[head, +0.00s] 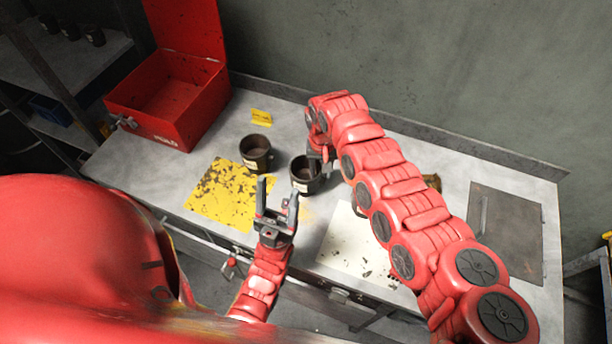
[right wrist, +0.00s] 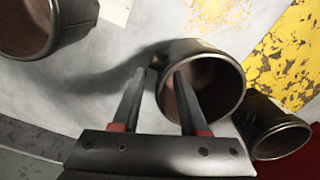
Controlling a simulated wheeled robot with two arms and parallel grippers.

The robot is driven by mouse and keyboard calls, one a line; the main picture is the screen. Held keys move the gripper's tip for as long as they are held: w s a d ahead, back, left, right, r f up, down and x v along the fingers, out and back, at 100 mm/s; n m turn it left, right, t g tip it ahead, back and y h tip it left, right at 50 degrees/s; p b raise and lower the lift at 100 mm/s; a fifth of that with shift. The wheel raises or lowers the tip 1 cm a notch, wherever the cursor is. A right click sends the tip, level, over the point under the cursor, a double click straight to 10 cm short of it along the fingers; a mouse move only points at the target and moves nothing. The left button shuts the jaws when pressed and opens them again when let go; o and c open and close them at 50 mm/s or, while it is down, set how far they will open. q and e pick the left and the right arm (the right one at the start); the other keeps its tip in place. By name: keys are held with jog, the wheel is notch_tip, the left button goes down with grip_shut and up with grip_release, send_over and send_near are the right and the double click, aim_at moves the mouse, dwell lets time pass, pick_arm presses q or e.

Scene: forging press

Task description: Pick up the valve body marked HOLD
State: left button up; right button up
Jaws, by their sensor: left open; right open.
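Two dark, cup-shaped valve bodies stand upright on the bench, one on the left (head: 252,155) and one nearer the middle (head: 302,178). Each has a pale label, too small to read. My right gripper (head: 322,158) is open at the middle body. In the right wrist view, the open jaws (right wrist: 162,78) straddle the near wall of a valve body (right wrist: 228,60), one finger at its mouth and one outside; contact cannot be told. Further bodies show there at upper left (right wrist: 35,25) and lower right (right wrist: 275,130). My left gripper (head: 278,195) is open and empty, in front of the bodies.
An open red box (head: 160,125) with white lettering stands at the back left. A worn yellow patch (head: 222,195), a yellow tag (head: 261,117) and a pale sheet (head: 345,240) lie on the bench. A dark panel (head: 505,235) is at right. My right arm hides part of the bench.

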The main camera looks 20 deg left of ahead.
jog(key=shift+d+f, duration=0.1)
jog(key=shift+f, duration=0.6)
grip_shut()
jog(key=shift+s, duration=0.1)
dwell(0.8)
